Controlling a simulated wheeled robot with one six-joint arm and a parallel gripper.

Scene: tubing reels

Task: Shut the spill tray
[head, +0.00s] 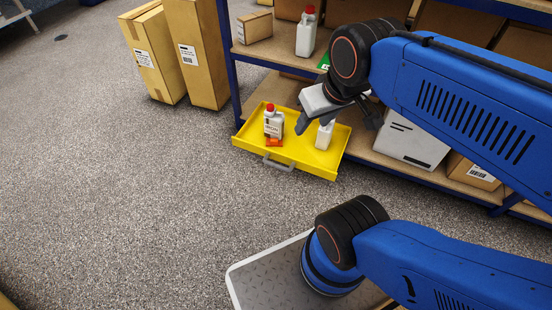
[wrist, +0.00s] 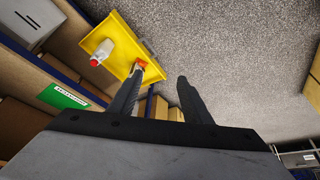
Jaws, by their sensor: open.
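The yellow spill tray (head: 309,170) is pulled out from the bottom level of the shelf, with a grey handle (head: 279,164) on its front wall. It holds a white bottle with a red cap (head: 273,124), a small orange item (head: 274,142) and another white bottle (head: 325,135). My gripper (wrist: 161,76) is open and empty. In the head view, my gripper hangs over the tray's right part, higher than the front wall. The wrist view shows the tray (wrist: 120,63) at upper left, with its handle (wrist: 149,46) beyond my fingers. My left finger there hides part of the tray.
Shelves with blue posts (head: 229,60) hold boxes and a white bottle (head: 306,32). A white bin (head: 410,140) stands to the right of the tray. Tall cardboard boxes (head: 197,50) stand at the left. The speckled floor (head: 130,190) before the tray is clear.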

